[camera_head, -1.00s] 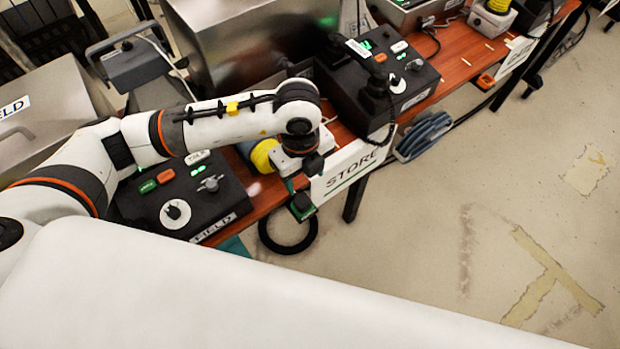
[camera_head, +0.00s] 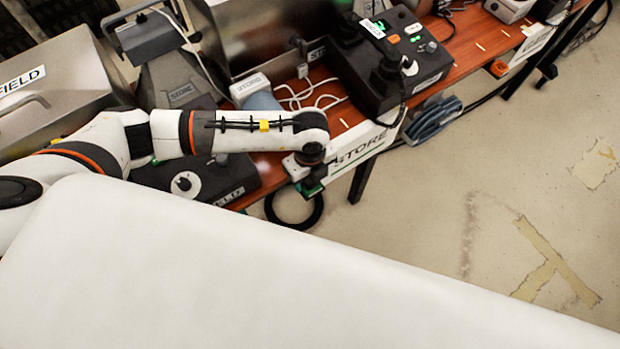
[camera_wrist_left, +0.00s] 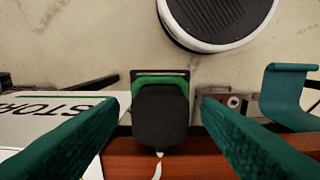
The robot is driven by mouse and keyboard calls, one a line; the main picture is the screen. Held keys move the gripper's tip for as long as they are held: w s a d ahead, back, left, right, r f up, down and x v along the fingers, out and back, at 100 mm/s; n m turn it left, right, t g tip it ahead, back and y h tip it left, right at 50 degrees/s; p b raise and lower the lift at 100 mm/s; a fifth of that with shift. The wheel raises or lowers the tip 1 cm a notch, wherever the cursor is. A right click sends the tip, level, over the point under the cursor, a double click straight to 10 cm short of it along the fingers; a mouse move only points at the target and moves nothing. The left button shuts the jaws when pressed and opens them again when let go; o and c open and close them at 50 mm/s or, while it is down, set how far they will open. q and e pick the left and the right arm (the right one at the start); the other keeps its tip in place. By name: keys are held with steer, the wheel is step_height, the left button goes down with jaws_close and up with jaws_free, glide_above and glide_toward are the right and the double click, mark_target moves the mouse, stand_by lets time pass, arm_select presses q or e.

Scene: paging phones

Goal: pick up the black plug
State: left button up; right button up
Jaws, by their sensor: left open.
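In the left wrist view a rounded black block, apparently the black plug (camera_wrist_left: 160,118), sits with a green band at its far end. It lies at the edge of the wooden table. My left gripper (camera_wrist_left: 160,106) is open, with one teal finger on each side of the block and visible gaps between. In the head view this gripper (camera_head: 308,174) is low at the table's front edge, left of the STORE sign (camera_head: 366,149). There the wrist hides most of the plug. My right gripper is out of view.
A black control box (camera_head: 387,70) stands behind the sign on the wooden table (camera_head: 467,50). White cables (camera_head: 312,95) lie behind the forearm. A blue-grey coiled object (camera_head: 433,118) is right of the sign. In the wrist view a teal bracket (camera_wrist_left: 286,92) is at right.

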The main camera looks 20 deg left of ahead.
arm_select(q)
steer(key=c, duration=1.1)
steer(key=shift+r, duration=0.1)
